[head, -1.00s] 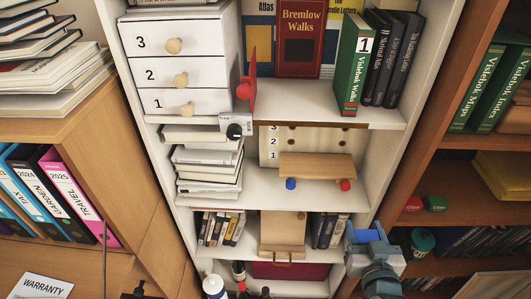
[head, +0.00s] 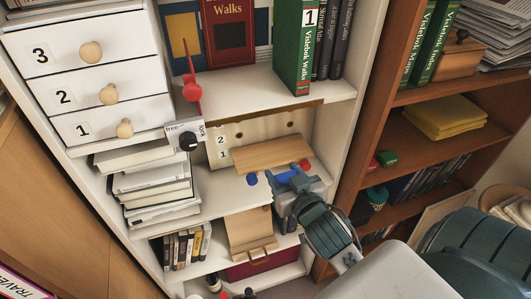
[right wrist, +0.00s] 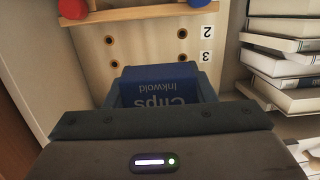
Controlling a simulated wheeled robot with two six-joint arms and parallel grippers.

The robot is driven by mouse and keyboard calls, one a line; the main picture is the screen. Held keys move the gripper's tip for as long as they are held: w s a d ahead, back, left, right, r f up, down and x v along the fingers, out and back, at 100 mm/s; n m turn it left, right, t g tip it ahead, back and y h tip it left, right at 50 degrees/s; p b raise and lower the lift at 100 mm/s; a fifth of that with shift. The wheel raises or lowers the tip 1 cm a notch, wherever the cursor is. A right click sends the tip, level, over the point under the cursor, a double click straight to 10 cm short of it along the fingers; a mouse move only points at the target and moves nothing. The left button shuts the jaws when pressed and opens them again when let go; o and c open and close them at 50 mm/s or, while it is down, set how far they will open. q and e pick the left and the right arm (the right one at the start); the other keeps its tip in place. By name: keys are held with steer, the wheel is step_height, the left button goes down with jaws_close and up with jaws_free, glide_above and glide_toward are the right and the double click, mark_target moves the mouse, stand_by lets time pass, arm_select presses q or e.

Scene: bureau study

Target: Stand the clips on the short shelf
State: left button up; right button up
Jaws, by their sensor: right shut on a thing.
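The short shelf (head: 272,153) is a small wooden board in the white bookcase's middle bay, with a blue knob (head: 252,179) and a red knob (head: 305,165) at its front. The board also shows upside down at the top of the right wrist view (right wrist: 150,14). My right gripper (head: 298,183) is shut on the blue clips box (right wrist: 165,92), whose printed label reads upside down in that view. The gripper is at the bay's front, just below and right of the board; the box appears apart from it. My left gripper is not in view.
A numbered peg-hole panel (head: 225,138) backs the bay. Stacked books (head: 150,180) fill its left side. Red (head: 373,165) and green (head: 387,158) boxes sit in the brown bookcase at right.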

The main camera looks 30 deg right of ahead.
steer(key=d+r, duration=0.1)
steer(key=d, duration=0.1)
steer(key=h+p, duration=0.1)
steer(key=p, duration=0.1)
glide_toward(266, 135)
steer(key=shift+m, duration=0.4)
steer(key=w+r, duration=0.1)
steer(key=w, duration=0.1)
steer(key=w+d, duration=0.1)
steer(key=w+r, duration=0.1)
steer(key=w, duration=0.1)
steer(key=shift+w+d+r, duration=0.15)
steer(key=shift+w+r, duration=0.15)
step_height(266, 135, down, 3)
steer(key=shift+w+f+p, duration=0.15)
steer(key=shift+p, duration=0.2)
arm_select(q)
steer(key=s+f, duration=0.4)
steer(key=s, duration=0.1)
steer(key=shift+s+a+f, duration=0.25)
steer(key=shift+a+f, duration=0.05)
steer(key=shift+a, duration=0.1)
arm_select(e)
steer(key=shift+f, duration=0.15)
steer(key=shift+f, duration=0.1)
steer(key=o, duration=0.7)
steer(key=shift+o, duration=1.3)
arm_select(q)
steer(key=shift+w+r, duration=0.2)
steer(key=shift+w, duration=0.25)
